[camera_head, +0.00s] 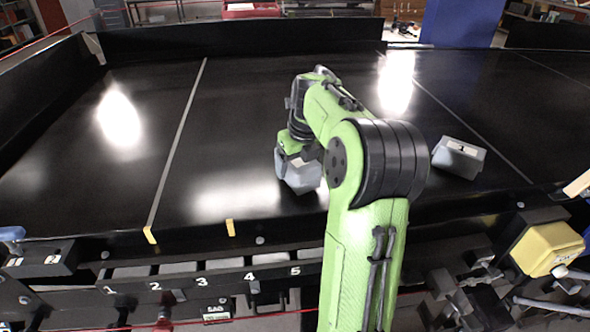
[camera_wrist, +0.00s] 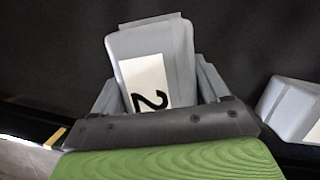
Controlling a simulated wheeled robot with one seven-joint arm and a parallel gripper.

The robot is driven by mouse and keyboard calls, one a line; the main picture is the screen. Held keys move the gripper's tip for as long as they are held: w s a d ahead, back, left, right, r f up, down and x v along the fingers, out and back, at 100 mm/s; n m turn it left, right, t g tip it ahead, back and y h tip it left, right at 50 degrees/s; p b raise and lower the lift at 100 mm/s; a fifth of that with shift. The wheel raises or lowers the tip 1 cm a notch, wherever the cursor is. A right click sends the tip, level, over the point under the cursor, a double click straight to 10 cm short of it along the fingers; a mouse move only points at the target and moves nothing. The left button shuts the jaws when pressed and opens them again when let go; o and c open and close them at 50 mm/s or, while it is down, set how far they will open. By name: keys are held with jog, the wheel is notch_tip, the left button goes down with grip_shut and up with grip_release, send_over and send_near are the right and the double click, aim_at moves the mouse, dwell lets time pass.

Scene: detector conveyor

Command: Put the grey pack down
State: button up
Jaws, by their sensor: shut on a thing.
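The grey pack (camera_head: 300,175) is in my gripper, above or on the black belt in the middle of the head view; I cannot tell whether it touches the belt. In the wrist view the grey pack (camera_wrist: 180,50) shows a white label with a black 2, and a finger lies along each side of it. My gripper (camera_wrist: 158,82) is shut on it. In the head view my gripper (camera_head: 297,152) is partly hidden by my green arm. The black belt (camera_head: 250,120) has thin pale lines across it.
A second grey pack (camera_head: 458,157) with a white label lies on the belt to the right, and its edge shows in the wrist view (camera_wrist: 290,105). The belt is clear to the left. A numbered front rail (camera_head: 225,277) runs along the near edge. A yellow box (camera_head: 548,248) stands at the right.

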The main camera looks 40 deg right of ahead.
jog(key=shift+f, duration=0.45)
jog(key=shift+s, duration=0.1)
jog(key=shift+f, duration=0.2)
jog(key=o, duration=1.5)
jog(key=shift+r, duration=0.1)
